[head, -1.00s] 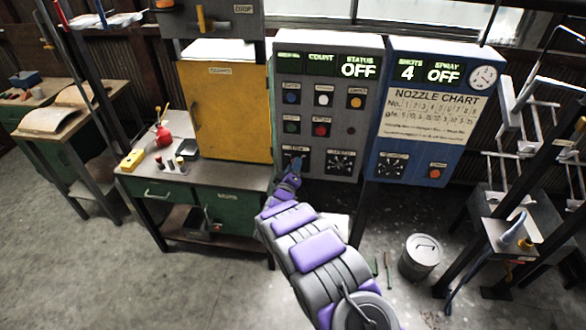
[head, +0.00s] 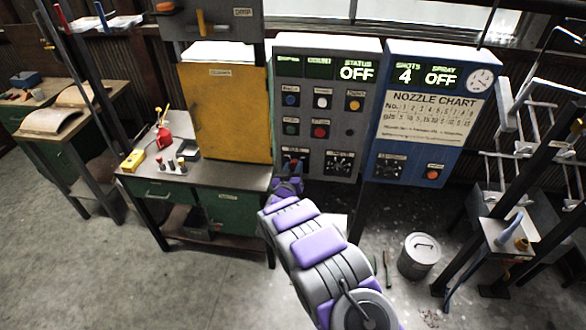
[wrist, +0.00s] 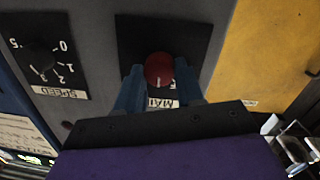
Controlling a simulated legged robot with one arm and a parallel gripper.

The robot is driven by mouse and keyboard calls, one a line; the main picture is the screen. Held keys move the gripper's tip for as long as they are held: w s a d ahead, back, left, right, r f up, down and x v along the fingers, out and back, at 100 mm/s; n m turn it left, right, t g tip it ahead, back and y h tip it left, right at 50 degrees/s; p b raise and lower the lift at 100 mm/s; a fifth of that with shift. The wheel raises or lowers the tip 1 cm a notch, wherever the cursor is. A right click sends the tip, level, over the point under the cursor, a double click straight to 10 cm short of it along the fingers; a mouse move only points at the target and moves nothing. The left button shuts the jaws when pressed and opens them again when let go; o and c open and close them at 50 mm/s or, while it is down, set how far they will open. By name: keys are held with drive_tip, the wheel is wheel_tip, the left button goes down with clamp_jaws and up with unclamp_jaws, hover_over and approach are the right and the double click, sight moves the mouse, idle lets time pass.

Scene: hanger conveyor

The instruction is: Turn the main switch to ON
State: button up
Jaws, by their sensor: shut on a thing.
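The main switch is a round red knob (wrist: 159,70) on a black plate, with an upside-down "MAIN" label in the wrist view. In the head view the switch (head: 293,163) is at the lower left of the grey control panel (head: 316,175), partly hidden by my gripper (head: 290,179). My gripper (wrist: 158,82) has its blue fingers on either side of the knob and is shut on it. The label is partly covered by the fingers. The STATUS display (head: 357,74) reads OFF.
The speed dial (wrist: 41,60) is beside the main switch. A blue panel (head: 415,175) with a nozzle chart stands to the right. A yellow cabinet (head: 225,115) on a green workbench (head: 165,190) is to the left. A lidded can (head: 419,257) stands on the floor.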

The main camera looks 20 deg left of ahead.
drive_tip(key=m, duration=0.4)
drive_tip(key=shift+s+f+y+b, duration=0.1)
drive_tip(key=shift+f+y+b, duration=0.1)
drive_tip(key=shift+y+b, duration=0.1)
drive_tip(key=shift+d+m+g+y+b, duration=0.15)
drive_tip(key=shift+m+b, duration=0.25)
drive_tip(key=shift+m, duration=0.85)
drive_tip(key=shift+a+m+g+y+b, duration=0.15)
drive_tip(key=shift+m+y+b, duration=0.15)
drive_tip(key=shift+m, duration=0.95)
drive_tip(key=shift+d+f, duration=0.1)
drive_tip(key=shift+d, duration=0.05)
drive_tip(key=o, duration=0.8)
drive_tip(key=shift+o, duration=1.1)
drive_tip(key=shift+r, duration=0.2)
drive_tip(key=v, duration=1.7)
drive_tip(key=shift+p, duration=0.4)
